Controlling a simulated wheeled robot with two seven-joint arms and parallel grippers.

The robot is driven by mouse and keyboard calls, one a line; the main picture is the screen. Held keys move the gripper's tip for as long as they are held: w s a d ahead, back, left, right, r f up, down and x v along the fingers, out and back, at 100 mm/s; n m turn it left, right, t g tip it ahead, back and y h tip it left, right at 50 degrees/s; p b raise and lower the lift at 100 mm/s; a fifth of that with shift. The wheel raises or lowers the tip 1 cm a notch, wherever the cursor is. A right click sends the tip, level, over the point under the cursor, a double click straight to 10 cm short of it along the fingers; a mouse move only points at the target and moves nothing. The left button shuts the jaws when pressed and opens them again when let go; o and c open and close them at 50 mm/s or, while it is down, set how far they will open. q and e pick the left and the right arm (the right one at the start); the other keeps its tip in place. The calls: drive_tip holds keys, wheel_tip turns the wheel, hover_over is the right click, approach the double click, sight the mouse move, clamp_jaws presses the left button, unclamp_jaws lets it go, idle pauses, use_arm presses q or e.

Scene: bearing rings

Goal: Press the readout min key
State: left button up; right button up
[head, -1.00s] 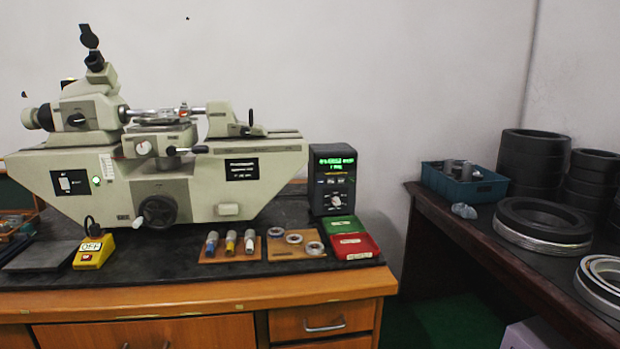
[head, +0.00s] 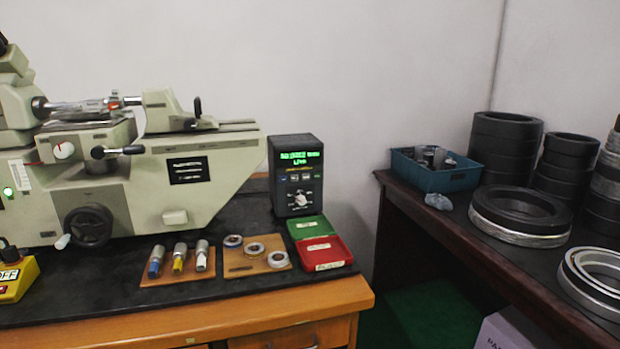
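The readout (head: 297,176) is a dark upright box on the bench, just right of the measuring machine. Its green lit display (head: 299,158) is at the top, too blurred to read. Below it is a row of small keys (head: 300,178), and under them a pale round knob (head: 300,200). The key labels are too small to read, so I cannot tell which is min. Neither of my grippers shows in the head view.
The measuring machine (head: 150,180) fills the left of the bench. In front lie a board with several plugs (head: 180,280), a board with rings (head: 240,268), and a red and green case (head: 325,258). A dark side table (head: 455,220) holds a blue bin (head: 440,180) and stacked rings.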

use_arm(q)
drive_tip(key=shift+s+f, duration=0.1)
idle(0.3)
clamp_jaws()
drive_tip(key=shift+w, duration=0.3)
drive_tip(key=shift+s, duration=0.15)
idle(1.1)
